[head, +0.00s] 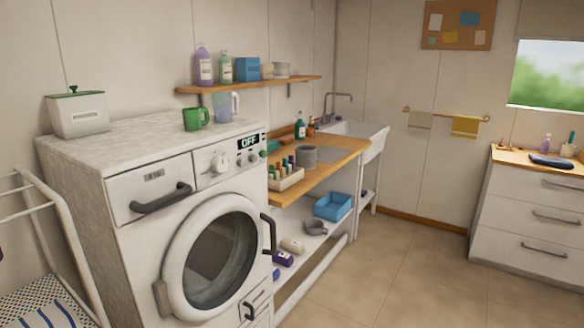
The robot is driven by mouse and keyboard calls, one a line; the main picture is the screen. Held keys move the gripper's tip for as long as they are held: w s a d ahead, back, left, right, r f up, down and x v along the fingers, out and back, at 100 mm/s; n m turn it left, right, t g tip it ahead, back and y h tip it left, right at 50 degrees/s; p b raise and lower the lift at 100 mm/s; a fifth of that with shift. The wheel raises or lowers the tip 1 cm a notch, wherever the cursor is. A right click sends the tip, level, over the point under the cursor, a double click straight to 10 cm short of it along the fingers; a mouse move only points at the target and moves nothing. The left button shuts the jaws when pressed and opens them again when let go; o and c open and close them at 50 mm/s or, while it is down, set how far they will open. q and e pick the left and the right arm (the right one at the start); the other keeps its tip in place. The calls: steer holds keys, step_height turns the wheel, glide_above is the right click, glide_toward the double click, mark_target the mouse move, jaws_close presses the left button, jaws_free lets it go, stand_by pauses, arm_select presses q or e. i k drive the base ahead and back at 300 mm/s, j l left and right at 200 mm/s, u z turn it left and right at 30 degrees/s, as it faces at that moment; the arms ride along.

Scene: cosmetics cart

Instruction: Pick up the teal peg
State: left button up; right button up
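I cannot make out a teal peg for certain in the head view. A pale tray (290,183) on the wooden counter holds several small upright items with dark, green and reddish tops, too small to tell apart. A small teal-green item (272,146) lies on the counter behind the tray, partly hidden by the washing machine; its shape is unclear. Neither of my grippers is in view.
The wooden counter (335,160) leads to a sink (355,130). A drawer unit (530,205) stands at right. The floor (400,270) between is clear.

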mark_target(285, 163)
steer(key=u, duration=2.1)
steer(key=z, duration=2.1)
steer(key=i+l+z, duration=0.4)
steer(key=i, duration=0.6)
steer(key=i+z, duration=0.35)
steer(key=i, duration=0.65)
steer(key=i+l+u, duration=0.15)
steer(key=i+u, duration=0.25)
steer(key=i+l+u, duration=0.4)
steer(key=i, duration=0.15)
steer(key=i+j, duration=0.05)
steer(key=j, duration=0.05)
